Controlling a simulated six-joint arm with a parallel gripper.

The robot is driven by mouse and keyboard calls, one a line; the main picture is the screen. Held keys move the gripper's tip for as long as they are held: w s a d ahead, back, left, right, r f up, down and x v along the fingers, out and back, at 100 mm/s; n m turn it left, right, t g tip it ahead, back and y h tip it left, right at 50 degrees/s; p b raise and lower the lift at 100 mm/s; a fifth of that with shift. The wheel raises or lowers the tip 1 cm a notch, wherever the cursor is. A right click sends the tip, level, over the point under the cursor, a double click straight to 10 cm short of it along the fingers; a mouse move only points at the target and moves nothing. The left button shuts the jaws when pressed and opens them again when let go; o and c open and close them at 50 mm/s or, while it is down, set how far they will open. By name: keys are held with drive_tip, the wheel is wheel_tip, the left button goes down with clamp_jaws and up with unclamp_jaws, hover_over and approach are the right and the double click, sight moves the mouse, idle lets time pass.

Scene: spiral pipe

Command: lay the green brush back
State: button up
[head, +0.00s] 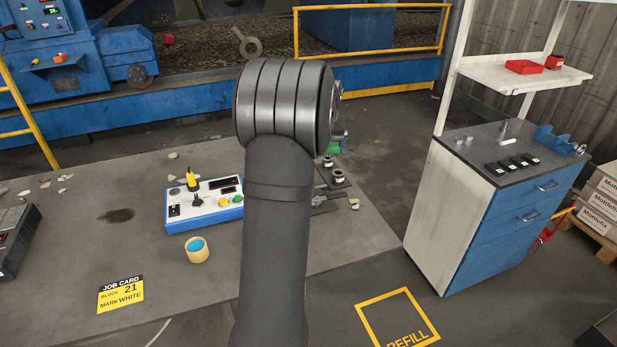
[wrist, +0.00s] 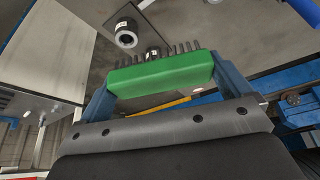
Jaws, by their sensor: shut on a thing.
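The green brush (wrist: 160,73) is held between the two blue fingers of my gripper (wrist: 163,80) in the wrist view. Its dark bristles point away from the gripper. In the head view only a small green part of the brush (head: 335,146) shows at the right of my arm, which hides most of my gripper. The brush appears above the grey table (head: 130,180), near its right side. I cannot tell how high it is or whether it touches anything. No holder for the brush can be made out.
Small black-and-white jars (head: 338,177) stand below the brush, one clear in the wrist view (wrist: 126,36). A blue-drawered cabinet (head: 505,230) stands right.

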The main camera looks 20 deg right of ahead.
sight(339, 148)
drive_tip(key=shift+m, duration=0.3)
drive_tip(key=d, duration=0.1)
drive_tip(key=d+f, duration=0.1)
drive_tip(key=d, duration=0.3)
drive_tip(key=shift+s+d+f, duration=0.1)
drive_tip(key=shift+s+f, duration=0.2)
drive_tip(key=shift+s, duration=0.1)
drive_tip(key=w+a+f, duration=0.2)
drive_tip(key=w, duration=0.1)
drive_tip(key=w+a+f, duration=0.2)
drive_tip(key=w, duration=0.1)
drive_tip(key=w+a+f, duration=0.2)
drive_tip(key=w+f, duration=0.1)
drive_tip(key=shift+w+a+f, duration=0.1)
drive_tip(key=shift+w+a, duration=0.05)
drive_tip(key=shift+w, duration=0.05)
drive_tip(key=shift+f, duration=1.85)
drive_tip(key=shift+f, duration=0.3)
drive_tip(key=o, duration=0.6)
